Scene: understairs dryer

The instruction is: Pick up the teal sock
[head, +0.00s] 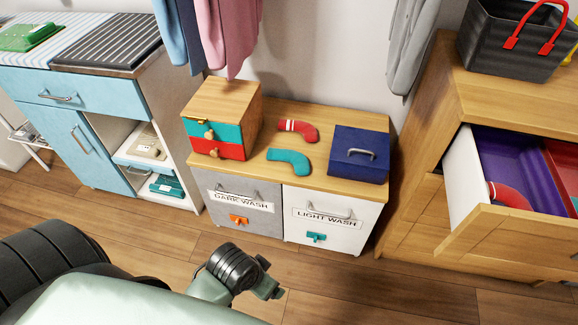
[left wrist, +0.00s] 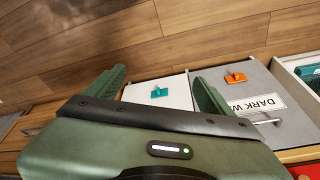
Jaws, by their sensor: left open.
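The teal sock (head: 290,159) lies bent on the wooden top of the low laundry bench (head: 283,122), in front of a red sock (head: 298,129) with white bands. A navy box (head: 358,155) stands just right of it and a small drawer chest (head: 222,120) to its left. My left gripper (left wrist: 158,75) is open and empty in the left wrist view, with the bench's front bins beyond its fingers. In the head view my left arm is low in front of the bench, apart from the sock. The sock does not show in the left wrist view. My right gripper is not in view.
Dark Wash (head: 237,203) and Light Wash (head: 324,218) bins front the bench. An open drawer (head: 467,182) at right holds a purple tray and another red sock. Clothes (head: 215,35) hang above the bench's back left. A blue cabinet (head: 70,125) stands left.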

